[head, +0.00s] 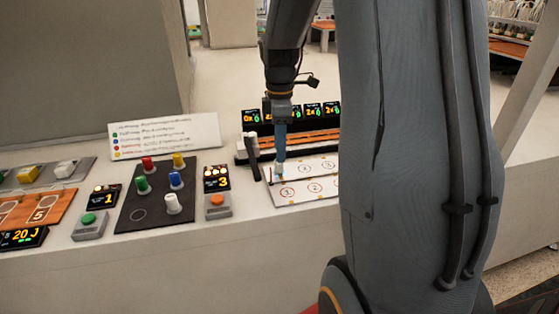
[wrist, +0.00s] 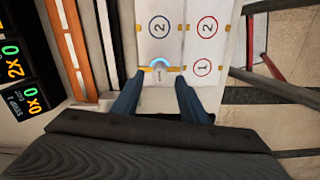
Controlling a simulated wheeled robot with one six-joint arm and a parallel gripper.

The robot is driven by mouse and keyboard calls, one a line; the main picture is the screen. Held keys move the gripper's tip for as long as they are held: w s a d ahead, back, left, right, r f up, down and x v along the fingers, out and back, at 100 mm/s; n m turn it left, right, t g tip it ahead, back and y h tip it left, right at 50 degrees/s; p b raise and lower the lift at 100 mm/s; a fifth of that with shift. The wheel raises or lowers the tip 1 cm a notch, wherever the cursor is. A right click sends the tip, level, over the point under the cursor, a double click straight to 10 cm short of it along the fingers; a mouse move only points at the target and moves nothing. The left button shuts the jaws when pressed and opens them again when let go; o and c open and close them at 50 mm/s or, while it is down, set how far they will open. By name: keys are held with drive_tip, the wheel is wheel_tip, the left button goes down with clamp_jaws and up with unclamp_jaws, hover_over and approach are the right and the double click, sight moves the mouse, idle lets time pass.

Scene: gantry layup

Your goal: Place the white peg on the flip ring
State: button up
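My gripper (head: 279,158) points down over the white numbered board (head: 312,162). In the wrist view its two blue fingers (wrist: 160,76) are apart. A small pale peg (wrist: 160,70) stands between the fingertips with a gap on each side, inside a bright blue ring on the board; in the head view it shows just below the fingers. Another white peg (head: 173,203) stands upright on the black mat (head: 160,222). An empty thin circle (head: 137,215) is drawn on that mat. No ring has a readable "flip" label, so I cannot tell which is the flip ring.
Red, green, blue and yellow pegs (head: 149,163) stand on the black mat. Button boxes (head: 217,206) and lit displays (head: 104,196) flank it. A rack with orange strips and displays (head: 310,137) stands behind the board. My arm hides the board's right part.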

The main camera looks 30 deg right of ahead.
wheel_tip(320, 180, up, 7)
drive_tip(key=shift+f+b, duration=0.2)
drive_tip(key=shift+b, duration=0.2)
idle(0.4)
